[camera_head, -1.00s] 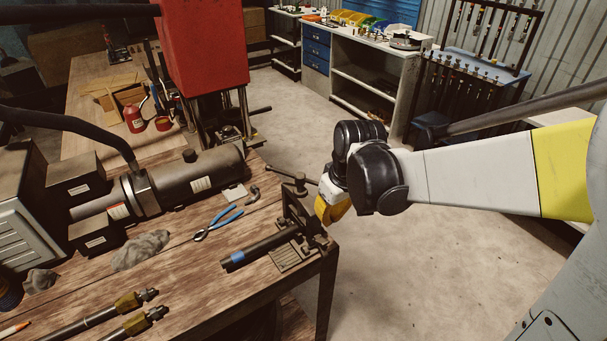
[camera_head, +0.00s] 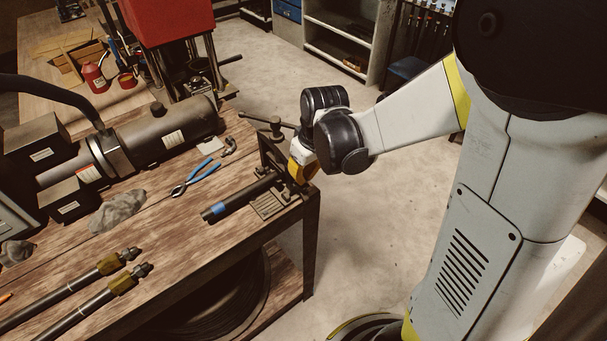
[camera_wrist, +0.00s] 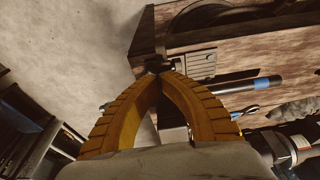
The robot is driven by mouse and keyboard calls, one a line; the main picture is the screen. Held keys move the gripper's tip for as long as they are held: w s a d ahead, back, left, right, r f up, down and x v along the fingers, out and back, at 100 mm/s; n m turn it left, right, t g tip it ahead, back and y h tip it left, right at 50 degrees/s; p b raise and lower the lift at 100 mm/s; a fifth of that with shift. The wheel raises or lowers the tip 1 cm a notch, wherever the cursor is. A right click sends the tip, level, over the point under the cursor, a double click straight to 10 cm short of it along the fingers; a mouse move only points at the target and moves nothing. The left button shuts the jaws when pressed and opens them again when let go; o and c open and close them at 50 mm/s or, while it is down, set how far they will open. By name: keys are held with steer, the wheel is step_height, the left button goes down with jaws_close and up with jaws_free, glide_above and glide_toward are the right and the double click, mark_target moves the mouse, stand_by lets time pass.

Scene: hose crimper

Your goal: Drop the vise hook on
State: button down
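The dark metal vise (camera_head: 268,150) is fixed at the near right corner of the wooden bench. A dark rod with a blue band (camera_head: 228,206) lies up to it and also shows in the wrist view (camera_wrist: 238,87). My gripper (camera_wrist: 164,74) has yellow ribbed fingers that curve together, their tips meeting at a small dark part of the vise. In the head view my gripper (camera_head: 297,172) points down at the vise's right side and hides part of it. The vise hook cannot be made out clearly, nor whether the fingertips pinch it.
The large crimper cylinder (camera_head: 170,130) and two hoses with brass fittings (camera_head: 122,281) are further left. The floor right of the bench is clear.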

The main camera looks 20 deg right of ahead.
steer(key=shift+s+d+f+t+y+b, duration=0.2)
steer(key=shift+s+t+y+b, duration=0.15)
steer(key=shift+t+b, duration=0.45)
steer(key=shift+s+f+t, duration=0.15)
steer(key=shift+t, duration=0.35)
steer(key=shift+s+d+f+t+y+b, duration=0.1)
steer(key=shift+s+f+t+y+b, duration=0.2)
steer(key=shift+t+b, duration=0.6)
steer(key=shift+s+d+f+t+y+b, duration=0.1)
steer(key=shift+s+f+t+y+b, duration=0.2)
steer(key=shift+t+b, duration=0.55)
steer(key=shift+w+g, duration=0.15)
steer(key=shift+g, duration=0.1)
steer(key=shift+f+b, duration=0.2)
steer(key=shift+b, duration=0.5)
steer(key=shift+s+r, duration=0.1)
steer(key=shift+s, duration=0.1)
